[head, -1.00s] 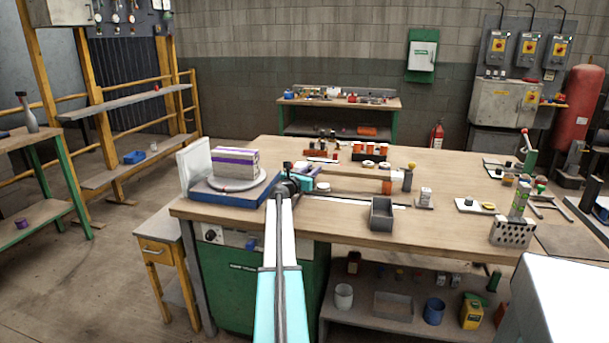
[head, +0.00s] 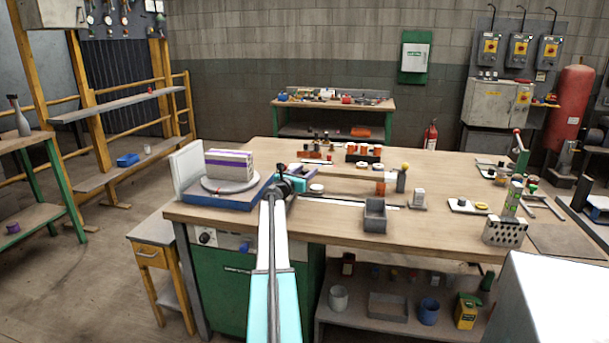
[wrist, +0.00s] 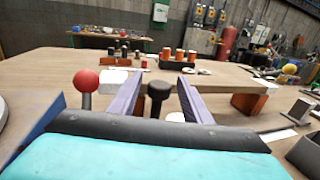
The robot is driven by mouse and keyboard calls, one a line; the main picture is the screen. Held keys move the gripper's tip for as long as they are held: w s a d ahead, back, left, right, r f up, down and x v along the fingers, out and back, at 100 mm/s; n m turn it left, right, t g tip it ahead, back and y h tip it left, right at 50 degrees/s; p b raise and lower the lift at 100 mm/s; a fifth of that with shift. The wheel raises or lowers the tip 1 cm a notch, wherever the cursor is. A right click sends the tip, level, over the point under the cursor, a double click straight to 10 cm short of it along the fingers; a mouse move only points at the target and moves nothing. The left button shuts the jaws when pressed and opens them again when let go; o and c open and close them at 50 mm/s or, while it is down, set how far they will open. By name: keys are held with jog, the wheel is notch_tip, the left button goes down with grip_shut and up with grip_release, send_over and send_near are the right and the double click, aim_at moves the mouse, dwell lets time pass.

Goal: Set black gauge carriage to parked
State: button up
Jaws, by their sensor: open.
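In the wrist view a black round-topped knob (wrist: 158,90) on a short dark stem stands between the two purple fingers of my gripper (wrist: 160,81). The gripper is open, with a gap visible on each side of the knob. A red ball knob (wrist: 86,82) on a dark stem stands outside the left finger. In the head view my gripper (head: 308,172) is low over the workbench, just right of the blue-based turntable. There the arm and gripper hide the black knob. The lower part of the knob's stem and any parked mark are hidden.
A turntable (head: 232,185) bears a purple-striped block to the left.

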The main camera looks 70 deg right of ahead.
jog(key=shift+w+a, duration=0.25)
jog(key=shift+a, duration=0.9)
jog(key=w+a, duration=0.1)
jog(key=a, duration=1)
jog(key=shift+a, duration=0.15)
jog(key=shift+r, duration=0.15)
